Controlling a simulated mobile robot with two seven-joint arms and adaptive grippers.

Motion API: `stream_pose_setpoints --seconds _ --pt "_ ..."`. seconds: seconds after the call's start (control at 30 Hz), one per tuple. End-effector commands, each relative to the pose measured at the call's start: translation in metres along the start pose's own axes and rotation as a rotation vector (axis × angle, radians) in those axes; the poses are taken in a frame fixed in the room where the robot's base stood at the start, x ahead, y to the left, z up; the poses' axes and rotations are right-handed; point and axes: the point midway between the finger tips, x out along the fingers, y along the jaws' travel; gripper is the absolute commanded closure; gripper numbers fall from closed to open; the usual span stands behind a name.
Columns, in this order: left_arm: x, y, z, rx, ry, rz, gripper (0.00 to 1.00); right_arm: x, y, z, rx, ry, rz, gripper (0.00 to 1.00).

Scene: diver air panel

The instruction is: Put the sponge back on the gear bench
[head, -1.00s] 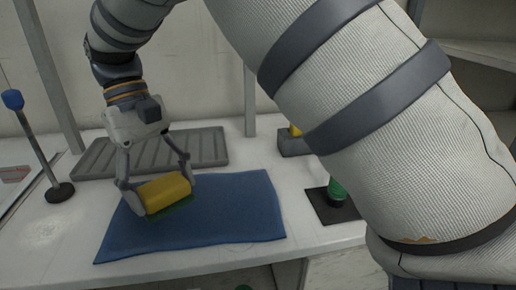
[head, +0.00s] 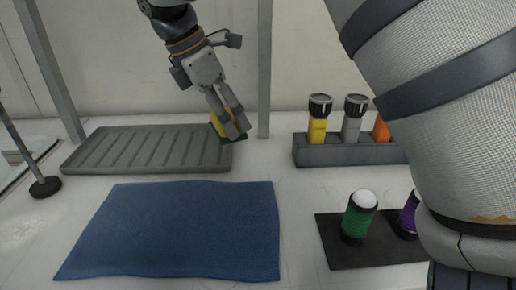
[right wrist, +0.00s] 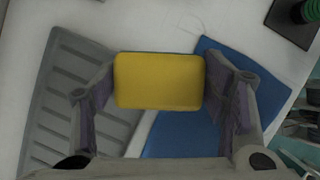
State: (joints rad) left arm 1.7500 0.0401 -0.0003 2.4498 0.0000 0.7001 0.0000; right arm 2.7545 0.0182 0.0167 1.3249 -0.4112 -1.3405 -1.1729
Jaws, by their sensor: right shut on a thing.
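The yellow sponge (head: 216,128) with a green underside shows partly in the head view, behind the fingers of my right gripper (head: 236,127). The right gripper is shut on it. In the right wrist view the sponge (right wrist: 158,80) sits between the two fingers, its yellow face toward the camera. In the head view it overlaps the right end of the grey ribbed tray (head: 145,150); I cannot tell whether it touches the tray or hangs above it. The white bench top (head: 300,215) lies below. My left gripper is out of view.
A blue mat (head: 175,230) lies flat and empty in front of the tray. A grey holder (head: 345,152) with yellow, grey and orange torches stands at right. A green roll (head: 358,218) and a purple one (head: 408,213) stand on a black mat (head: 335,250). A grey post rises behind.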

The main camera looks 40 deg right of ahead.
Motion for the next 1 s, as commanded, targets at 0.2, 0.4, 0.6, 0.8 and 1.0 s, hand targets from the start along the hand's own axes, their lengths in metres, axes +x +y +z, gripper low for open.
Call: stream_pose_setpoints --seconds 0.2,0.4,0.6,0.8,1.0 --pt "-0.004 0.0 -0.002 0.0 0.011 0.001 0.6 0.052 0.003 0.024 0.002 0.001 -0.003 0.59" --pt "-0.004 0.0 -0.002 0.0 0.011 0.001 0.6 0.086 0.005 0.034 0.003 0.001 -0.005 0.59" --pt "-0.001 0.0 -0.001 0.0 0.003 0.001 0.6 0.115 0.006 0.023 0.002 0.001 -0.001 0.59" --pt "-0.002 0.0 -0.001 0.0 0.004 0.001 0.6 0.114 0.006 0.023 0.003 0.001 0.002 0.59" --pt "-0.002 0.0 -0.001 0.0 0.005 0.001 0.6 0.117 0.006 0.021 0.004 0.001 0.001 0.21"
